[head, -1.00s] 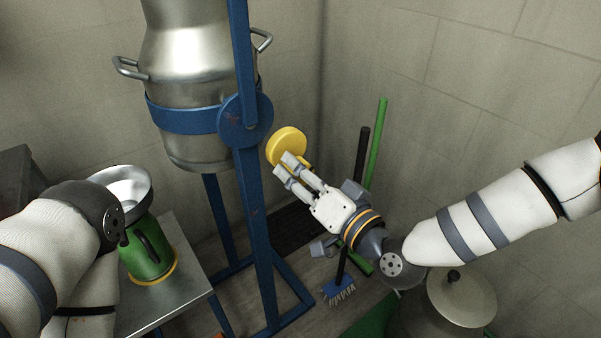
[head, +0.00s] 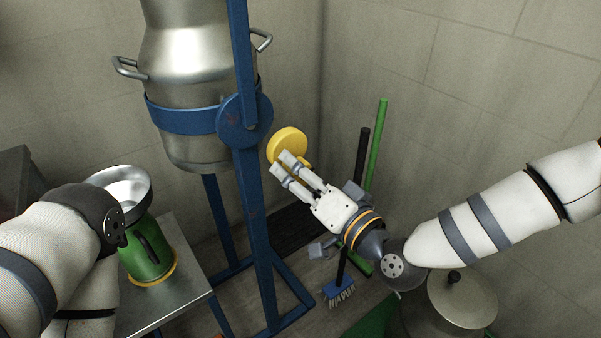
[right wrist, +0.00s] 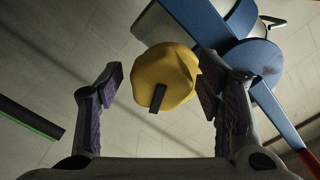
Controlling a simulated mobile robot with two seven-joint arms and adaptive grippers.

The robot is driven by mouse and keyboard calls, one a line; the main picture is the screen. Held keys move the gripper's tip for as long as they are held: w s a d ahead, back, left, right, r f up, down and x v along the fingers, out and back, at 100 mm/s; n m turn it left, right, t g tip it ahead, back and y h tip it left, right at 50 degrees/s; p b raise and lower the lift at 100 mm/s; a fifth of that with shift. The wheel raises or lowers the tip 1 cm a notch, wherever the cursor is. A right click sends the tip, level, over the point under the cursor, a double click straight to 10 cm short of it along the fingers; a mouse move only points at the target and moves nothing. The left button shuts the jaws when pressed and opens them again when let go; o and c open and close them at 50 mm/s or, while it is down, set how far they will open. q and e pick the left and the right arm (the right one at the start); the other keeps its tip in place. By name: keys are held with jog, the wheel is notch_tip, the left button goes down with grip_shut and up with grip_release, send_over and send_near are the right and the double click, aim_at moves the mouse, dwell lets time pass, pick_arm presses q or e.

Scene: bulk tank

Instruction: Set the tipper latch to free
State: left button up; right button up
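The yellow knob (head: 290,142), which seems to be the tipper latch, sits to the right of the blue pivot disc (head: 243,122) on the stand. My right gripper (head: 282,163) is just in front of the knob, its fingers partly covering the knob's lower edge. In the right wrist view the fingers (right wrist: 160,85) are spread, with the yellow knob (right wrist: 176,72) between them and gaps on both sides. A dark bar (right wrist: 158,98) marks the knob's lower face. My left arm reaches in at the left, but its gripper does not show.
A steel can (head: 190,60) hangs in the blue stand (head: 258,235). A green jug (head: 147,252) with a metal funnel stands on a steel table (head: 190,290). A brush (head: 339,292) and a green pole (head: 377,140) stand behind my right gripper. A lidded can (head: 462,298) is lower right.

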jog(key=v, duration=1.2)
